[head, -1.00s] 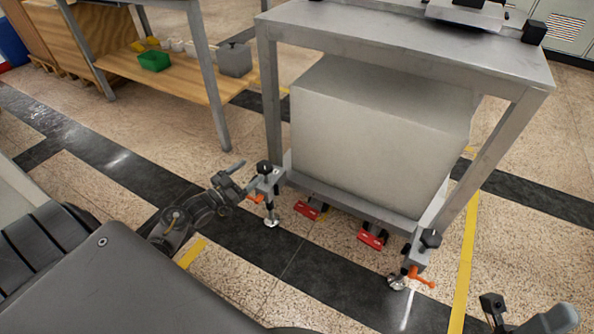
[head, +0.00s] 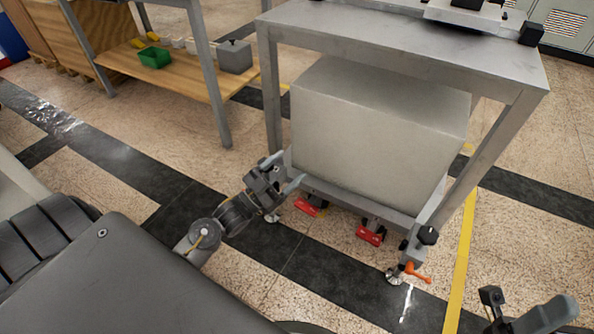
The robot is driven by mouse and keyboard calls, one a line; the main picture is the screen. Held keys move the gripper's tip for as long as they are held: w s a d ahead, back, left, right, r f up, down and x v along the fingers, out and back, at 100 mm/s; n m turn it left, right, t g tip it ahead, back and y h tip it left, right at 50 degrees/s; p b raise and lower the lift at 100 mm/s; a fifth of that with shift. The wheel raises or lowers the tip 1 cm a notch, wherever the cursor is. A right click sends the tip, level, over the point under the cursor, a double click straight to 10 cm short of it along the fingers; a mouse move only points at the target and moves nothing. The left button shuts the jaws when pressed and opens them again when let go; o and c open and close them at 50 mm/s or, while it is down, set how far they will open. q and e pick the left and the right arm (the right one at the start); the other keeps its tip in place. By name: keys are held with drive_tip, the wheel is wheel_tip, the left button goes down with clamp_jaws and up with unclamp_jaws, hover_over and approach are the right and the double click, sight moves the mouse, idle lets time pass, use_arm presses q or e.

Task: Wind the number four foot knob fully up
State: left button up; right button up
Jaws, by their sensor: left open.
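My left gripper (head: 287,171) is open at the cart's front left foot, with its fingers around or beside the place of that foot's black knob. The gripper hides the knob and most of the foot; the foot's round pad (head: 272,217) shows below. The front right foot has a black knob (head: 428,236) on top, an orange lever (head: 418,272) and a metal pad (head: 393,277) on the floor. No foot number is readable, so I cannot tell which is number four. Part of my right gripper (head: 492,297) shows at the bottom right; its jaws are unclear.
The grey metal cart (head: 400,45) carries a large pale block (head: 372,135) on its lower frame. Two red pedals (head: 370,235) stick out below its front. A wooden-shelved bench (head: 185,78) with a green bin (head: 154,58) stands behind left. The floor in front is clear.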

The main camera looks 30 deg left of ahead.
use_arm(q)
drive_tip(key=s+d+r+h, duration=0.1)
drive_tip(key=s+d+r, duration=0.1)
drive_tip(key=d, duration=0.3)
drive_tip(key=shift+s+r+t+p, duration=0.3)
drive_tip(key=shift+r+p, duration=0.1)
drive_tip(key=shift+r, duration=0.5)
